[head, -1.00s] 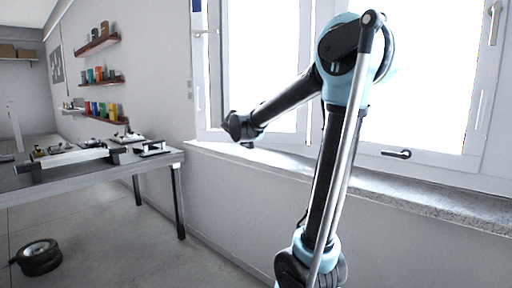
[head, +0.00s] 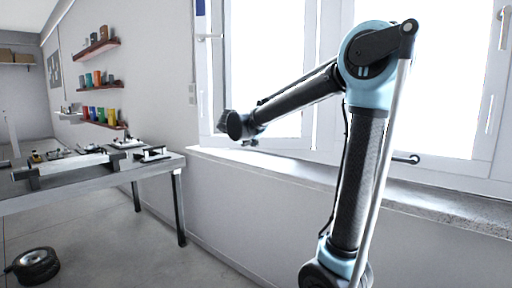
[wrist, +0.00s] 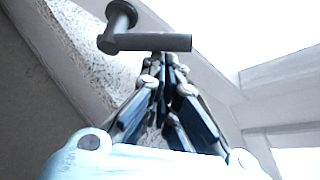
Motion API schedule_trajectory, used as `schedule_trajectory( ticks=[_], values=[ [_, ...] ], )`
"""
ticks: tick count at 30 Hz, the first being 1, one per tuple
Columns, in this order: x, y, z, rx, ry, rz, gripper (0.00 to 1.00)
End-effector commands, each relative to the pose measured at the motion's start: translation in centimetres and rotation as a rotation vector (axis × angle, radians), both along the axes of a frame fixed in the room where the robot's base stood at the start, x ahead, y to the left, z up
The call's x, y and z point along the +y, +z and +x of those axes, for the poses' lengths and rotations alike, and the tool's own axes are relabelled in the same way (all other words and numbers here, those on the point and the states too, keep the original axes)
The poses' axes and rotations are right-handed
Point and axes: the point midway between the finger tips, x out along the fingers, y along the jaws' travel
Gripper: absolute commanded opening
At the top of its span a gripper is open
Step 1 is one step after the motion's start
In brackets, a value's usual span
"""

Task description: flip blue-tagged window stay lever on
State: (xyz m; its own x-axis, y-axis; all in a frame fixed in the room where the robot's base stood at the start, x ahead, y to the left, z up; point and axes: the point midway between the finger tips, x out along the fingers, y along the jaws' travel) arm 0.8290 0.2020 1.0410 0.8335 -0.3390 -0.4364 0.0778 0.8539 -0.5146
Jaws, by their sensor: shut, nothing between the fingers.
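In the wrist view a dark lever handle (wrist: 145,42) with a round pivot lies just beyond my fingertips, its bar running across the picture. I see no blue tag on it, and I cannot tell whether the fingers touch it. My gripper (wrist: 165,60) is shut and empty, pointing at the bar. In the head view my gripper (head: 248,141) is small and dark, near the lower edge of the left window. A dark blue tag (head: 200,8) shows on the window frame at the top, above a pale handle (head: 209,37). The handle near my gripper is not distinguishable there.
A stone window sill (head: 440,200) runs below the windows. Another dark handle (head: 406,159) sits low on the right window. Floor between bench and wall is clear.

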Motion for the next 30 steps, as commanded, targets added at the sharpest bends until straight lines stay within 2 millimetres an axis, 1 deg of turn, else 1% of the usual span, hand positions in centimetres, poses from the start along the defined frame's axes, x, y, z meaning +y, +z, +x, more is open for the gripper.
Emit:
schedule_trajectory(
  ticks=[6,15,30],
  values=[
    [0.8,1.0,0.0,0.0,0.002,0.0,0.0],
    [1.8,2.0,0.1,0.0,0.002,0.0,0.0],
    [2.9,2.6,0.2,0.0,0.002,0.001,0.0]
  ],
)
